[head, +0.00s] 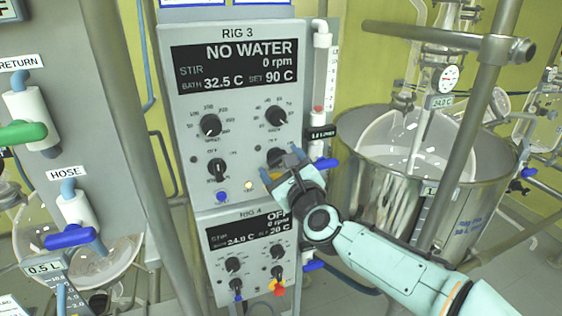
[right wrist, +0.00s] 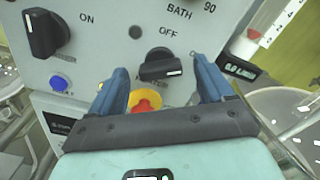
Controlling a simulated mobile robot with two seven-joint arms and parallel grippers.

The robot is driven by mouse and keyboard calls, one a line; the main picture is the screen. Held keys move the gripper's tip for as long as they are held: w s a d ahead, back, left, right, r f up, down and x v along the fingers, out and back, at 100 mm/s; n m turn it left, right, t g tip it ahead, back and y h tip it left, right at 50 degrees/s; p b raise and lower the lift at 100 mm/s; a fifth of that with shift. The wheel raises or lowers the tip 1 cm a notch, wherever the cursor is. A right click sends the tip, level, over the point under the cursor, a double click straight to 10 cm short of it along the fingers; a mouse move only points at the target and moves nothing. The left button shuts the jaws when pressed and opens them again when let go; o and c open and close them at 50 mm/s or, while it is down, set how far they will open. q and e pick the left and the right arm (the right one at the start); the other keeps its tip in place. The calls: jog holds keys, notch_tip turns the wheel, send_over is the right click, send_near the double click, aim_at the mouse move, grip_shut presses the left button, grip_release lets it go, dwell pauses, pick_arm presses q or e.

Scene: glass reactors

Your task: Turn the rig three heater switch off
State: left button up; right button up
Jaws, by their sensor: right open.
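The rig three panel (head: 182,140) stands upright, its display (head: 235,68) reading NO WATER, 0 rpm, bath 32.5 C, set 90 C. Its heater switch, a black knob at the panel's lower right, shows in the right wrist view (right wrist: 157,62) with its white mark toward the right. OFF is printed above it; the label at its right is mostly hidden by a finger. My right gripper (head: 282,164) is open and empty before the knob, its blue fingers (right wrist: 160,68) on either side in the picture. I cannot tell how near they are. My left gripper is out of view.
A stir switch (head: 217,170) and blue button (head: 221,197) are left of the heater switch. A red and yellow stop button (right wrist: 147,104) is just below it. The rig four panel (head: 245,232) is below. A steel bath vessel (head: 468,215) and posts stand at right.

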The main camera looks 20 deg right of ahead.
jog(key=shift+w, duration=0.35)
jog(key=c, duration=1)
jog(key=shift+c, duration=0.2)
jog(key=n, duration=0.5)
jog(key=shift+n, duration=0.3)
jog(key=n+p, duration=0.1)
jog(key=n, duration=0.5)
jog(key=shift+f+p, duration=0.15)
jog(key=shift+p, duration=0.15)
jog(key=shift+n, duration=0.3)
